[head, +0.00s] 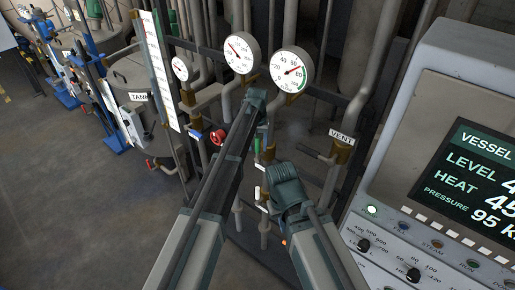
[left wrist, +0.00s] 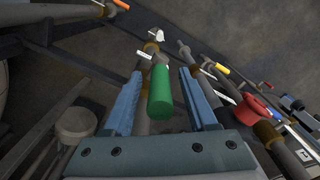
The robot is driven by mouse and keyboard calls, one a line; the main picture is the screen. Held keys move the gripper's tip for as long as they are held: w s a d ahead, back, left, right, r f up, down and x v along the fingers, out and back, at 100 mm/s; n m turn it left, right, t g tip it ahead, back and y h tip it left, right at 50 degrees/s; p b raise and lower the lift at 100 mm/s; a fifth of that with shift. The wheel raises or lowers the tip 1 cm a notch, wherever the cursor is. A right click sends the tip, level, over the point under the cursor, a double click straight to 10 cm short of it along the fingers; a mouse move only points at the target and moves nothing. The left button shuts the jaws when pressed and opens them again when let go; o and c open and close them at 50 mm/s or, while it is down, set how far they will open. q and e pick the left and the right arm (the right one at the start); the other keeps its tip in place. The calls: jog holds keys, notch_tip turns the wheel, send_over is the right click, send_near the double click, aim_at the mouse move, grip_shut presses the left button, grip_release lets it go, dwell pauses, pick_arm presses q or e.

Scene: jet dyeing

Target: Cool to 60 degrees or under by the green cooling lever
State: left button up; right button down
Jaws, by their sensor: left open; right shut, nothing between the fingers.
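The green cooling lever (left wrist: 160,92) has a cylindrical green handle on a pipe valve. In the left wrist view the handle lies between the two blue fingers of my open left gripper (left wrist: 166,95), with gaps on both sides. In the head view my left gripper (head: 264,128) is among the pipes below the gauges, and a bit of green handle (head: 257,146) shows beside it. My right gripper (head: 284,172) is shut and empty, lower and to the right. The rightmost gauge (head: 292,71) has a red needle pointing up and right. The panel screen (head: 475,180) is cut off; its heat line starts with 45.
A red valve knob (head: 217,134) is left of my left arm and shows in the left wrist view (left wrist: 256,108). A vent pipe with its label (head: 341,136) stands right of my right gripper. The panel fills the right side. Open floor lies at left.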

pick_arm(q)
grip_shut()
dwell(1.4)
